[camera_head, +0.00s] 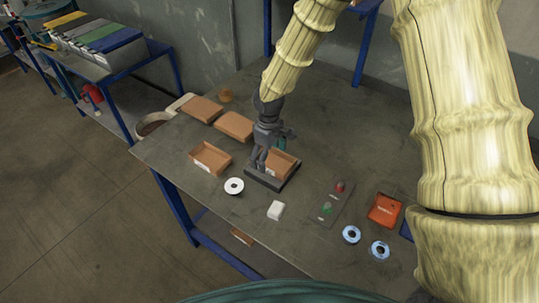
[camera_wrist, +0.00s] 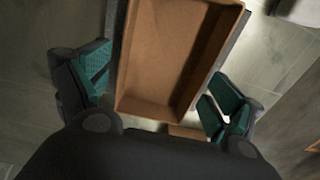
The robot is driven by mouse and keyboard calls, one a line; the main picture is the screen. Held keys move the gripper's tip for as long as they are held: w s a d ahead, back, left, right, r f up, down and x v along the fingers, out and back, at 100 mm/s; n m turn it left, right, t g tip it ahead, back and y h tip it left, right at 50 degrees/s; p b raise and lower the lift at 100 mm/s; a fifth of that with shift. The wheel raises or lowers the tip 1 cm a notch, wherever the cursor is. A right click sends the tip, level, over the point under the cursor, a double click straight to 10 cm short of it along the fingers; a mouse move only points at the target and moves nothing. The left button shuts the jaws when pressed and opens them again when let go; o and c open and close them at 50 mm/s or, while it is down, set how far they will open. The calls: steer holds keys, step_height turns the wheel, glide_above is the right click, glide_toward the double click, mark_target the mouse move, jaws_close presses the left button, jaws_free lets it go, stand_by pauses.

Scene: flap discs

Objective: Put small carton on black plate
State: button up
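The small carton (camera_head: 283,164) is a brown, open-topped box. It appears to sit on the black plate (camera_head: 258,177), whose dark edge shows around it. My gripper (camera_head: 268,155) is over the carton's left side in the head view and hides part of it. In the wrist view the carton (camera_wrist: 175,55) lies between the two green-padded fingers of my gripper (camera_wrist: 160,88). The fingers are spread, with a narrow gap on each side of the carton. The carton looks empty inside.
Another open carton (camera_head: 210,158) stands left of the plate. Two brown boxes (camera_head: 234,125) (camera_head: 200,109) lie behind it. A white disc (camera_head: 234,186), a white block (camera_head: 276,210), a button panel (camera_head: 333,203), a red box (camera_head: 385,210) and blue discs (camera_head: 351,235) lie nearer. The table's back is clear.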

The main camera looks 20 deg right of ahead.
mark_target(269, 161)
step_height(269, 161, up, 12)
steer(key=b, duration=0.3)
steer(key=shift+r, duration=0.15)
stand_by(0.7)
